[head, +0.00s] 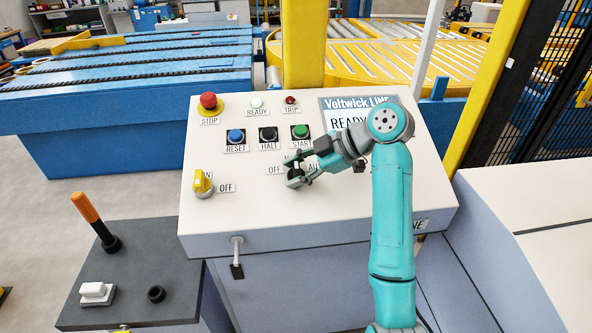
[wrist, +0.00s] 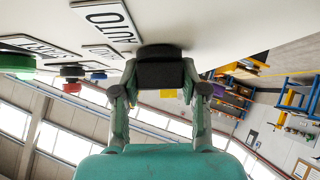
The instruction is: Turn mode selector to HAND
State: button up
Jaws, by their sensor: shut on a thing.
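The mode selector, a black knob (wrist: 160,73), stands out from the sloped white panel (head: 240,145). My gripper (head: 299,178) is at the selector low in the middle of the panel. In the wrist view my gripper's two fingers (wrist: 160,85) are closed on the knob's opposite sides. An AUTO label lies beside the knob in the wrist view (wrist: 108,20). The label above the selector is mostly covered by my gripper, so I cannot read it. The knob's pointer is hidden, so its setting cannot be told.
A red STOP button (head: 208,101), blue RESET (head: 236,136), black HALT (head: 268,134) and green START (head: 300,131) buttons stand above. A yellow switch (head: 203,182) is at left. A display (head: 345,112) reads READY, partly behind my arm. An orange-handled lever (head: 86,207) stands lower left.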

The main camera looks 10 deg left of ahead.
jog(key=o, duration=1.2)
jog(key=shift+c, duration=0.2)
